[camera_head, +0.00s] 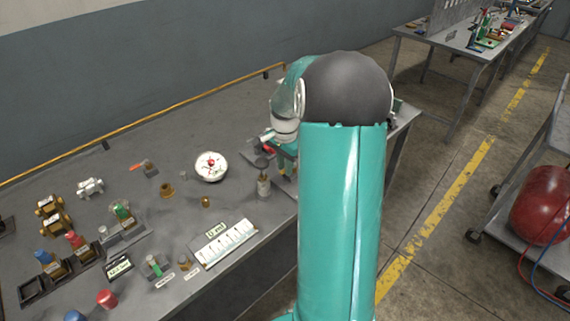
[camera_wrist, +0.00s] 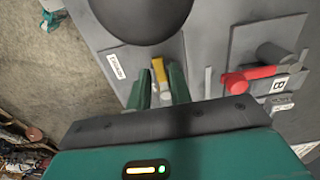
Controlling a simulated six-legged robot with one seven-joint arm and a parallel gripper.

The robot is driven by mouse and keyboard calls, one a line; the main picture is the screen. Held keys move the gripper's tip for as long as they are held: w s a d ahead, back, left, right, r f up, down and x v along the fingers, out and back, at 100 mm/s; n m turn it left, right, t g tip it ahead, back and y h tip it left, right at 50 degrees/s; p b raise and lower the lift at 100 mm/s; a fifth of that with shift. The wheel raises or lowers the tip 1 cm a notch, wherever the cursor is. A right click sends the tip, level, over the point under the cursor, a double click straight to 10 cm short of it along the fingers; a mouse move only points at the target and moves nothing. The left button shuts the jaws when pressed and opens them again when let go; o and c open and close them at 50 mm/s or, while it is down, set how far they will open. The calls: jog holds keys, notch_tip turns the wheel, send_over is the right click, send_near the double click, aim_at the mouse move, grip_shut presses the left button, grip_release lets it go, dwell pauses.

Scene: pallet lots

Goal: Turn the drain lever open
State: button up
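A yellow lever (camera_wrist: 159,72) stands on a grey plate in the wrist view, beside a small white label (camera_wrist: 115,66) whose text I cannot read surely. My gripper (camera_wrist: 160,84) has its two teal fingers on either side of this lever. The fingers look apart, with the lever between them; contact is not clear. A red lever (camera_wrist: 248,76) sits to the right, near a label marked B. In the head view the red lever (camera_head: 267,149) shows beside my arm, while my arm hides the yellow lever and most of my gripper.
A dark round shape (camera_wrist: 140,12) fills the top of the wrist view. In the head view, the grey bench (camera_head: 130,180) carries a white round gauge (camera_head: 210,166), a white labelled strip (camera_head: 226,242) and several small fittings. A cart with a red tank (camera_head: 541,205) stands right.

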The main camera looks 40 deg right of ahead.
grip_shut()
jog(key=n, duration=0.2)
jog(key=s+n, duration=0.1)
jog(key=n, duration=0.1)
jog(key=shift+s+d, duration=0.15)
jog(key=shift+s, duration=0.05)
jog(key=n, duration=0.3)
jog(key=s+d+n, duration=0.1)
jog(key=shift+s+n, duration=0.1)
jog(key=shift+n, duration=0.3)
jog(key=n, duration=0.3)
jog(key=d+n, duration=0.1)
jog(key=shift+s+d+n, duration=0.1)
jog(key=shift+s+n, duration=0.2)
jog(key=shift+s, duration=0.1)
jog(key=shift+s+d+n, duration=0.1)
jog(key=shift+d+n, duration=0.3)
jog(key=shift+n, duration=0.75)
jog(key=shift+d+n, duration=0.35)
jog(key=shift+n, duration=0.8)
